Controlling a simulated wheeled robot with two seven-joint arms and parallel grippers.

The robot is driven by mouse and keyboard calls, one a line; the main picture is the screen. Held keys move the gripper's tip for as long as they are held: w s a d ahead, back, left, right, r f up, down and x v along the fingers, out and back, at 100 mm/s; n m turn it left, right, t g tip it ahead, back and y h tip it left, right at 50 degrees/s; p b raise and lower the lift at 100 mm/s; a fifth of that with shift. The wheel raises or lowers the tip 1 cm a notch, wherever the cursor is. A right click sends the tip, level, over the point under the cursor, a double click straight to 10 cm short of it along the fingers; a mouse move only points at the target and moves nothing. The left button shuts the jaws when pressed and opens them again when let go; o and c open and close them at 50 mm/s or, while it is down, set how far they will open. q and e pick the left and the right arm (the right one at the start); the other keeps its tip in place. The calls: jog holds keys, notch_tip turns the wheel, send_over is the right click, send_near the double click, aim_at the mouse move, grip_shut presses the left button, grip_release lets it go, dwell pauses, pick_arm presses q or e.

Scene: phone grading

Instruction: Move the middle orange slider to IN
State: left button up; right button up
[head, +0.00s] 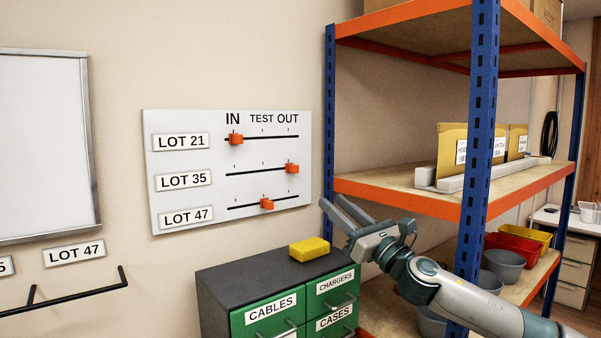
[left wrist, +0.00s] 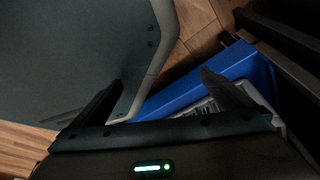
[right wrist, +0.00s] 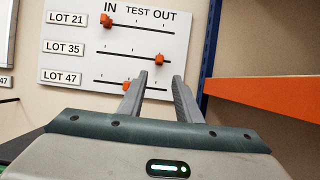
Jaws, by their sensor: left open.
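A white panel (head: 200,130) on the wall has three slider rows under the marks IN, TEST and OUT. The middle orange slider (head: 292,168), in the LOT 35 row, is at the OUT end; it also shows in the right wrist view (right wrist: 159,59). The top slider (head: 236,139) is at IN and the bottom slider (head: 267,204) is at TEST. My right gripper (head: 331,199) is open and empty, below and right of the panel, apart from the sliders. My left gripper (left wrist: 161,78) is open, with nothing between its fingers, and shows only in the left wrist view.
A shelf rack with a blue post (head: 329,130) and orange beams stands just right of the panel. Below the panel is a dark-topped cabinet (head: 240,275) with a yellow sponge (head: 309,249). A whiteboard (head: 40,150) and a black rail (head: 80,293) are at left.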

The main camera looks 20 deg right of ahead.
jog(key=p, duration=0.2)
send_near(297, 171)
jog(key=p+x, duration=0.2)
jog(key=x, duration=0.4)
jog(key=shift+w+a+r, duration=0.1)
jog(key=shift+w+r, duration=0.15)
jog(key=shift+w, duration=0.05)
pick_arm(q)
jog(key=s+a+r+g, duration=0.2)
jog(key=s+a, duration=0.1)
jog(key=s, duration=0.5)
jog(key=shift+s+r+y+p, duration=0.2)
jog(key=shift+r+y+p, duration=0.1)
jog(key=shift+r, duration=0.05)
pick_arm(e)
jog(key=shift+x, duration=0.9)
pick_arm(q)
jog(key=shift+a, duration=0.1)
pick_arm(e)
jog(key=shift+f, duration=0.1)
grip_shut()
